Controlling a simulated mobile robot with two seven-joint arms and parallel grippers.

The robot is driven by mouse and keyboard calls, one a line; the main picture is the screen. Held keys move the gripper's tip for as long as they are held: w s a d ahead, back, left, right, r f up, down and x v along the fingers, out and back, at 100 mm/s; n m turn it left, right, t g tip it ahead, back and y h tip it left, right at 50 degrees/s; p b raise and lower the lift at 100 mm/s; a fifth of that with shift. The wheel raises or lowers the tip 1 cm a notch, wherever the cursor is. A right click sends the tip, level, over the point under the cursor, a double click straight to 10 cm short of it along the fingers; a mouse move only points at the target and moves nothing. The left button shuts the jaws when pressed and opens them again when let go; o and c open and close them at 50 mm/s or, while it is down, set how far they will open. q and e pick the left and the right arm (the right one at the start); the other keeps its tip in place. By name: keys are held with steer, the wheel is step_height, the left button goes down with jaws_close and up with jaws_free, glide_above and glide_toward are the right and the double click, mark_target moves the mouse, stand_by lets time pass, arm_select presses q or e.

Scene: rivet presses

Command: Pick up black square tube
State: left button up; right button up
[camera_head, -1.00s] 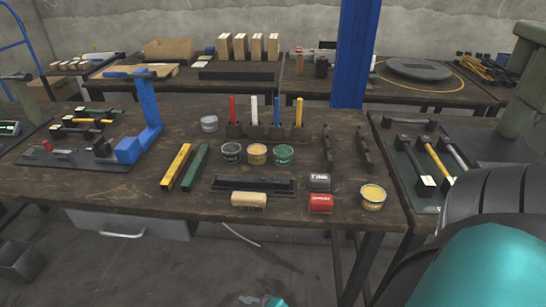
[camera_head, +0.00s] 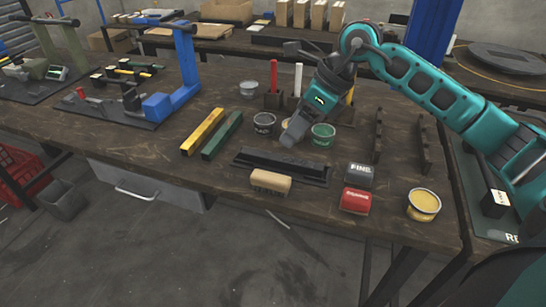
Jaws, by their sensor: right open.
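A long black bar (camera_head: 280,163), which looks like the black square tube, lies in a shallow dark holder at the middle front of the workbench. My right gripper (camera_head: 290,138) reaches in from the right and points down above the cans, just behind the bar and apart from it. It is open, with nothing visible in it, though its fingers show mostly from one side. A yellow square tube (camera_head: 202,131) and a green square tube (camera_head: 222,135) lie side by side to the left of the bar. My left gripper is out of view.
Behind the bar stand a dark can (camera_head: 264,122) and a green can (camera_head: 323,134). In front is a wooden block (camera_head: 270,181); to the right are a black box (camera_head: 359,174), red box (camera_head: 356,201) and yellow can (camera_head: 424,204). A blue press (camera_head: 187,77) stands left.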

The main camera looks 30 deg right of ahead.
steer(key=w+d+h, duration=0.1)
steer(key=d+h, duration=0.1)
steer(key=d, duration=0.2)
glide_above(282, 158)
steer(key=s+d, duration=0.2)
step_height(282, 158, down, 5)
steer(key=shift+w+f+b, duration=0.1)
steer(key=shift+f+b, duration=0.1)
steer(key=shift+b, duration=0.2)
steer(key=x, duration=0.5)
steer(key=shift+a+f, duration=0.2)
steer(key=shift+f, duration=0.15)
jaws_close()
